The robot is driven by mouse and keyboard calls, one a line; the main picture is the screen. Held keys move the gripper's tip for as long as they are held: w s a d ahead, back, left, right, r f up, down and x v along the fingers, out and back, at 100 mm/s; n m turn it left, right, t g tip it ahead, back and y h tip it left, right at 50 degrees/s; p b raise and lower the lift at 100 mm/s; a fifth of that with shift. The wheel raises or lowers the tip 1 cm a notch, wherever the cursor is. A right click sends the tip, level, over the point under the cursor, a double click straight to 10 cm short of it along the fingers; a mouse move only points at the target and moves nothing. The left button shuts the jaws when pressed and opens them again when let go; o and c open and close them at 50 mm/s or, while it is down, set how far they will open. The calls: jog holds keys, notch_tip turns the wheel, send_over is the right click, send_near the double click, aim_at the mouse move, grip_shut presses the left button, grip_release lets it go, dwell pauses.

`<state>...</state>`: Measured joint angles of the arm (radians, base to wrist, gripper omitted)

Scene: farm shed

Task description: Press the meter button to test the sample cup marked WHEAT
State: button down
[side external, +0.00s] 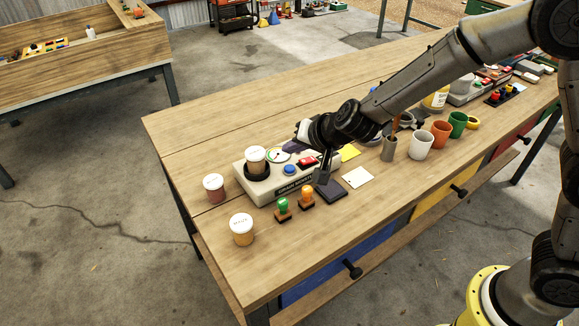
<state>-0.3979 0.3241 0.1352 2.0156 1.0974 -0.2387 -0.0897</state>
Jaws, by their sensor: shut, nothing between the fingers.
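The off-white grain meter (254,186) stands near the table's left end. A blue button (290,169) is on its top, beside a red display (307,161). A white-lidded cup (257,161) with brown contents sits in the meter's dark holder; its lid marking is not readable. Two more lidded cups stand on the table: one with reddish contents (213,188) left of the meter, one with orange-yellow contents (241,231) in front; I cannot surely read their lids. My gripper (323,179) is shut and empty, pointing down at the meter's right end, right of the button. Its exact height is unclear.
A green stamp (283,209), an orange stamp (306,197) and a dark pad (331,191) lie close before the meter. A white card (358,177) and a yellow note (349,152) are right. Several pots, including a white one (421,146), stand further right.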

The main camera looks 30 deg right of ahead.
aim_at(292, 171)
jog(key=shift+f, duration=1.4)
jog(key=shift+f, duration=0.25)
dwell(0.9)
jog(key=shift+f, duration=0.2)
jog(key=shift+f, duration=0.45)
dwell(1.0)
jog(key=shift+r, duration=0.85)
jog(key=shift+r, duration=2.5)
